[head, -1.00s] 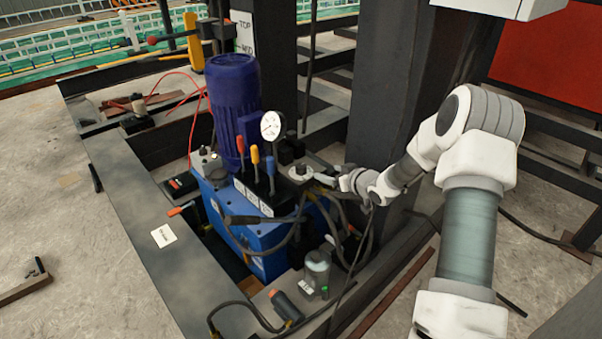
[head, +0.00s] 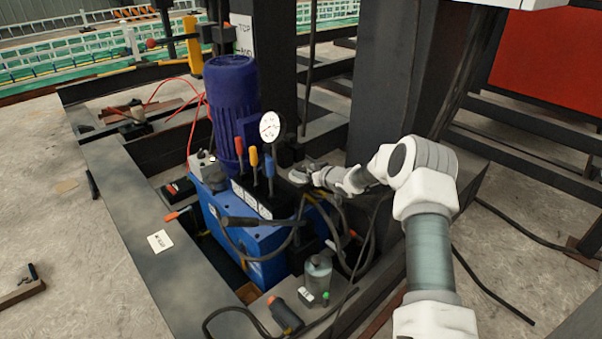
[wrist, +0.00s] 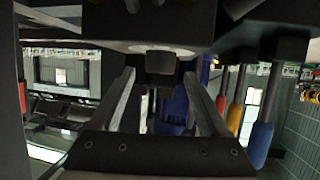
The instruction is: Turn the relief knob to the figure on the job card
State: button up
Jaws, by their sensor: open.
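The blue hydraulic power unit (head: 262,236) stands in the frame pit in the head view. My gripper (head: 303,174) is at its top right corner, over the spot of the relief knob, and hides most of it there. In the wrist view, a dark block-shaped knob (wrist: 161,62) under a pale disc (wrist: 160,48) sits between the tips of my gripper's two open fingers (wrist: 160,78). I see gaps on both sides; contact cannot be told. A white card (head: 160,241), probably the job card, lies on the steel beam; its writing is too small to read.
A pressure gauge (head: 269,127) and red, orange and blue levers (head: 254,157) stand close left of my gripper. The levers also show in the wrist view (wrist: 235,117). A dark steel column (head: 385,80) rises behind my arm. Hoses (head: 345,235) hang below it.

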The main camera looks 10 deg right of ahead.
aim_at(301, 168)
jog(key=shift+b+x, duration=0.35)
jog(key=shift+x, duration=1.6)
grip_shut()
jog(key=shift+r+p, duration=0.2)
jog(key=shift+p, duration=0.25)
